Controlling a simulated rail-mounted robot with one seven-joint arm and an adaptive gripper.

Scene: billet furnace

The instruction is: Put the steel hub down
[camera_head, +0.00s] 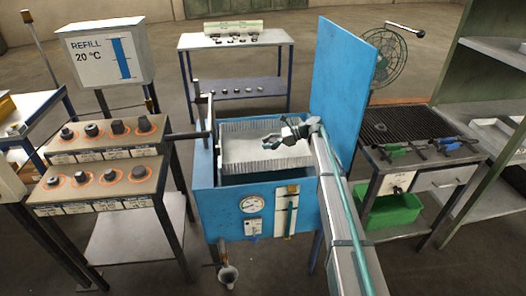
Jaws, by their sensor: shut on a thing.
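My gripper (280,137) is at the end of my arm, above the pale, finned inside of the open blue tank (206,190). It points to the left and is shut on a small grey part, the steel hub (269,142), at its tips. The hub is very small here and partly covered by the fingers. I cannot tell whether it touches the finned surface below or hangs above it.
Left, a two-step stand (103,157) holds several dark parts in orange rings. The tank's raised blue lid (342,75) stands behind my arm. A back table (235,42) carries small parts. Right, a grated bench (405,127) holds tools.

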